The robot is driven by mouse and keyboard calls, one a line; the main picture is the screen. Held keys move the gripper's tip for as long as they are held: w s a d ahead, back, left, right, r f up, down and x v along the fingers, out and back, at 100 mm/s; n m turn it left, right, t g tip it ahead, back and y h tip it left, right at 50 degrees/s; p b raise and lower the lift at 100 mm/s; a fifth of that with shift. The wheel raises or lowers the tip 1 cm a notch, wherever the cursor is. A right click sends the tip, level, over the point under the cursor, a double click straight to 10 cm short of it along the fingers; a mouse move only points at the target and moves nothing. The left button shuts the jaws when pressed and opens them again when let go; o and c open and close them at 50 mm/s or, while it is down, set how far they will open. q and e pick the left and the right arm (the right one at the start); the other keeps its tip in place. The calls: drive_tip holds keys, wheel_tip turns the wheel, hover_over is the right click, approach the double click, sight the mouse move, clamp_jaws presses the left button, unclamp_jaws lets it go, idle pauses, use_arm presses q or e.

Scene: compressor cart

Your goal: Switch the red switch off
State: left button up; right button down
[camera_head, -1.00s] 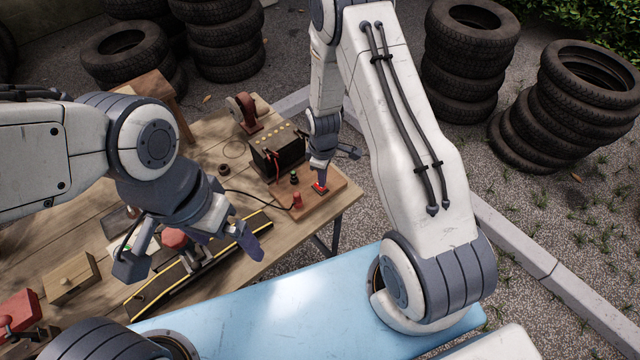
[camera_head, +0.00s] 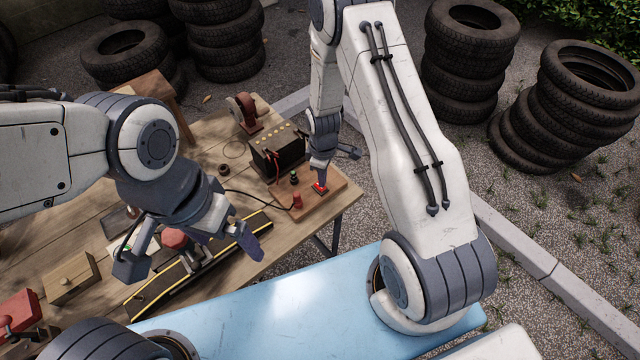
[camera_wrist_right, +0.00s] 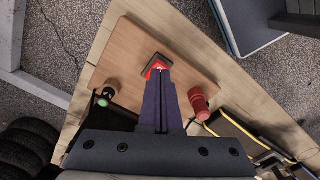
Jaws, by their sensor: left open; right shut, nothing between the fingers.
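The red switch (camera_head: 319,187) sits in a dark square frame on a wooden board (camera_head: 310,207) at the right end of the table. In the right wrist view the switch (camera_wrist_right: 156,66) shows just beyond my fingertips. My right gripper (camera_head: 318,178) is shut and empty, its tips right at the switch; I cannot tell whether they touch it. The tips cover part of the switch, and I cannot tell its position. My left gripper (camera_head: 195,262) is open and empty, over the front of the table, well away from the switch.
On the same board are a green-topped button (camera_wrist_right: 106,96) and a red knob (camera_wrist_right: 198,98), one on each side of my right fingers. A black box with terminals (camera_head: 277,155) stands behind. A yellow-edged black strip (camera_head: 160,288) lies at the table's front. Tyre stacks stand beyond.

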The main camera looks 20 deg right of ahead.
drive_tip(key=shift+f+b, duration=0.7)
drive_tip(key=shift+f, duration=0.2)
idle(0.7)
drive_tip(key=shift+r+p, duration=2.75)
drive_tip(key=shift+r, duration=0.8)
drive_tip(key=s+a+r+b, duration=0.2)
drive_tip(key=s+a+r, duration=0.1)
drive_tip(key=a+r, duration=0.6)
drive_tip(key=s+a+r+m+b, duration=0.1)
drive_tip(key=s+a+r, duration=0.1)
drive_tip(key=s+r, duration=0.4)
drive_tip(key=s+a+r+m+y+b, duration=0.1)
drive_tip(key=s+r, duration=0.6)
drive_tip(key=s, duration=0.7)
drive_tip(key=shift+s+a+m+b, duration=0.4)
drive_tip(key=shift+a+b, duration=0.1)
drive_tip(key=shift+a, duration=0.55)
